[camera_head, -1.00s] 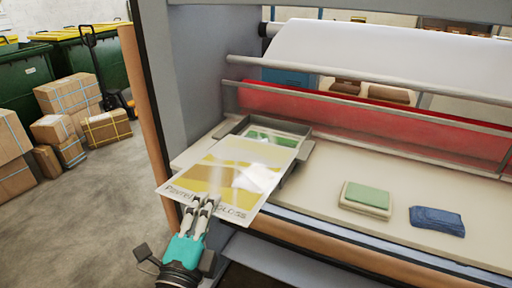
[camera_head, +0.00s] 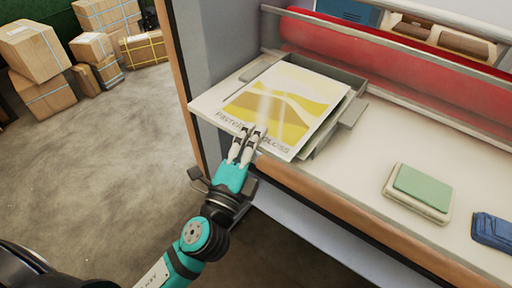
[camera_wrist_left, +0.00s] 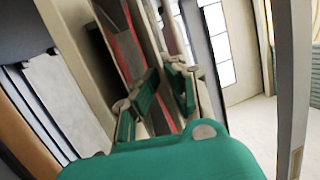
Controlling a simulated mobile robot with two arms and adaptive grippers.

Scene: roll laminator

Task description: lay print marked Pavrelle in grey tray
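The print marked Pavrelle (camera_head: 283,100) is a white-edged sheet with yellow bands and dark lettering along its near edge. It lies over the grey tray (camera_head: 352,111) on the laminator bench and covers most of it; the tray's right and far walls show. I cannot tell whether the sheet touches the tray floor. My left gripper (camera_head: 250,138) is at the middle of the print's near edge, its fingers over part of the lettering, and appears shut on that edge. In the left wrist view its green-padded fingers (camera_wrist_left: 161,73) converge toward their tips. My right gripper is not in view.
A green-topped block (camera_head: 422,187) and a folded blue cloth (camera_head: 493,231) lie on the bench to the right. The red roller (camera_head: 385,60) runs behind the tray. A grey upright (camera_head: 207,45) stands at the left. Cartons (camera_head: 92,47) sit on the floor.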

